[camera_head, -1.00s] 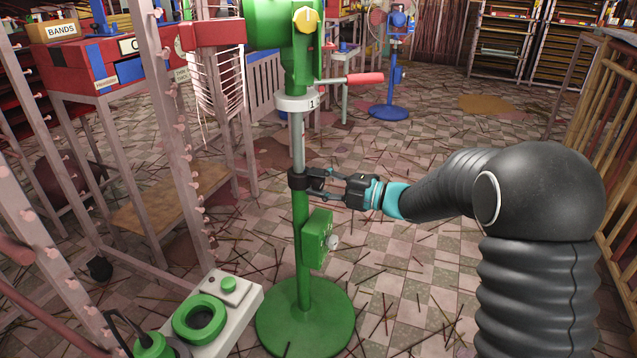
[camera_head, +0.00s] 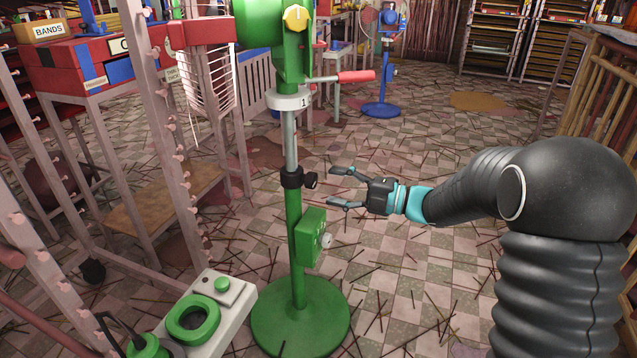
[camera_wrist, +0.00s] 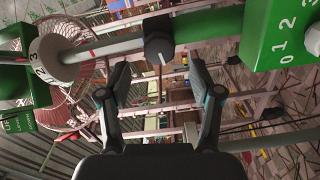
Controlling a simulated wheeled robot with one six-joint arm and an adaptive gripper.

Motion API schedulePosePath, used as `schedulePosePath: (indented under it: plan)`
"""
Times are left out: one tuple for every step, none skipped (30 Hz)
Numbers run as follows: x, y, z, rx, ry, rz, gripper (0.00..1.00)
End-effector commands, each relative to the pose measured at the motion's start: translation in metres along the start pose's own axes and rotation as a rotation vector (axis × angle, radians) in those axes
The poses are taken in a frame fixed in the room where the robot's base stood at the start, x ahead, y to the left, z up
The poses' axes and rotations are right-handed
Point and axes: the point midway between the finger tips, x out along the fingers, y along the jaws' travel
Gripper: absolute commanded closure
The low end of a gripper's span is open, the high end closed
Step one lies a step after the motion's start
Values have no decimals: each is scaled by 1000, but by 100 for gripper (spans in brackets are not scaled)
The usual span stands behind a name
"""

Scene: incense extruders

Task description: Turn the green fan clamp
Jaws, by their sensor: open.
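The green fan stand (camera_head: 297,235) rises from a round green base, with a grey upper pole. The black clamp (camera_head: 291,178) is a collar around the pole where green meets grey, with a dark knob (camera_head: 310,180) on its right side. My gripper (camera_head: 338,187) is open and empty, to the right of the knob and apart from it. In the wrist view the clamp knob (camera_wrist: 158,48) shows beyond and between the open fingers (camera_wrist: 160,85), with the pole running across the picture.
A green switch box (camera_head: 311,238) with a pale dial is on the stand below the clamp. A red-handled crank (camera_head: 356,76) sticks out to the right above. A white panel with green parts (camera_head: 235,293) stands at lower left. Floor right of the stand is open, strewn with sticks.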

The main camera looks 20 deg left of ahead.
Motion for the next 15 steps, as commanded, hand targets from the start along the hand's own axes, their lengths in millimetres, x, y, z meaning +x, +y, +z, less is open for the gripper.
schedulePosePath:
  plan:
    - [-11, 0, 1, -1, -3, 1, 35]
    - [-17, 1, 1, -1, -3, 0, 35]
    - [-24, 1, 1, -1, -4, 1, 35]
    - [-28, 1, 0, -1, -2, 1, 35]
    - [-33, 1, 0, -1, -1, 0, 35]
    - [-38, 0, 1, -1, -2, 0, 35]
    - [-42, 0, 0, -1, -2, 0, 35]
    - [-45, 0, 0, -1, -1, 0, 35]
    - [-48, 0, 0, 0, -1, 0, 35]
    - [-50, 0, 0, 0, 0, 0, 35]
    - [-52, 0, 0, 0, 0, 0, 35]
    - [-54, 0, 0, 0, 1, 0, 35]
    - [-55, 0, 0, 0, 1, 0, 35]
    - [-55, 0, 0, 0, 2, 0, 35]
    - [-56, 0, 0, 0, 2, 0, 35]
